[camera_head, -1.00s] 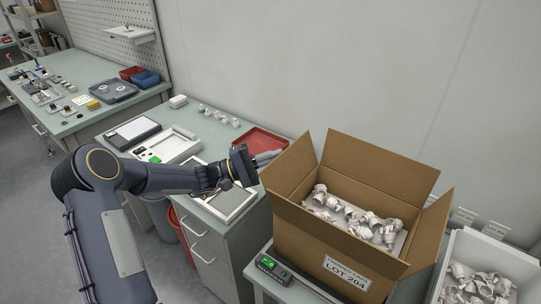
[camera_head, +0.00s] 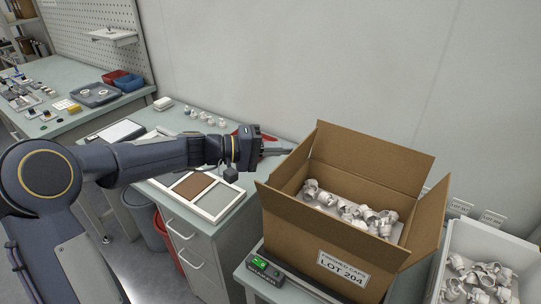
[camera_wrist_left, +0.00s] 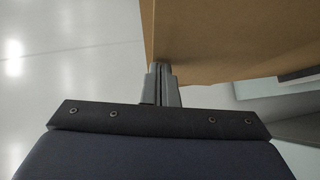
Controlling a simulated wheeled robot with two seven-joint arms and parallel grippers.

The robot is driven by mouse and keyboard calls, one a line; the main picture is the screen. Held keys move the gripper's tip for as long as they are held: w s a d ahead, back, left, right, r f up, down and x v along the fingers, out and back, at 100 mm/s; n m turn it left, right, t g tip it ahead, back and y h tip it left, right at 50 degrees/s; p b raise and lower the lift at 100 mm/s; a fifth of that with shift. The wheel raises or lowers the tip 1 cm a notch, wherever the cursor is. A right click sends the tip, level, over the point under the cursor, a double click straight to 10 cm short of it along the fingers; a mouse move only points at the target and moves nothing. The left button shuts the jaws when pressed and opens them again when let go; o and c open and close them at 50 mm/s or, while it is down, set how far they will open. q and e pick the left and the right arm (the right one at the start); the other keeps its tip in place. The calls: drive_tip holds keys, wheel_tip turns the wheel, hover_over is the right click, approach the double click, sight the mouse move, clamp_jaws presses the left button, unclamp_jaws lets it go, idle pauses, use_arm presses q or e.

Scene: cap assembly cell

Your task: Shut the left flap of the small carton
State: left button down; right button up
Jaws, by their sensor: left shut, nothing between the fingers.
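The small carton (camera_head: 343,265), labelled LOT 204, stands open at the right of the head view. Its left flap (camera_head: 293,172) stands up, tilted, at its left side. My left gripper (camera_head: 288,149) is shut and empty, just outside the top of that flap; I cannot tell in this view whether they touch. In the left wrist view the shut fingers (camera_wrist_left: 165,70) lie at the brown cardboard (camera_wrist_left: 225,40), and their tips look at or very near its edge. The back flap (camera_head: 372,160) and right flap (camera_head: 428,225) are up and open. My right gripper is out of view.
White caps (camera_head: 345,210) lie inside the carton. A white bin (camera_head: 510,235) of similar parts stands to the right. A bench with a divided tray (camera_head: 227,200) and a red tray lies under my left arm.

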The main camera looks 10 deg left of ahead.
sight(291, 155)
use_arm(q)
drive_tip(key=d+m+y, duration=0.1)
drive_tip(key=d, duration=0.1)
drive_tip(key=s+d+m+y+b, duration=0.1)
drive_tip(key=shift+s+d+g+y, duration=0.2)
drive_tip(key=shift+d+g+y, duration=0.1)
drive_tip(key=shift+d+y, duration=0.1)
drive_tip(key=shift+s+d+f+m+y+p, duration=0.25)
drive_tip(key=shift+d+f+m+y+p, duration=0.25)
drive_tip(key=shift+d+y+p, duration=0.25)
drive_tip(key=shift+s+d+f+m+y+p, duration=0.3)
drive_tip(key=shift+d+f+m+y+p, duration=0.2)
drive_tip(key=shift+d+y+p, duration=0.3)
drive_tip(key=shift+s+d+f+m+y+p, duration=0.25)
drive_tip(key=shift+d+f+m+y+p, duration=0.25)
drive_tip(key=shift+d+y+p, duration=0.25)
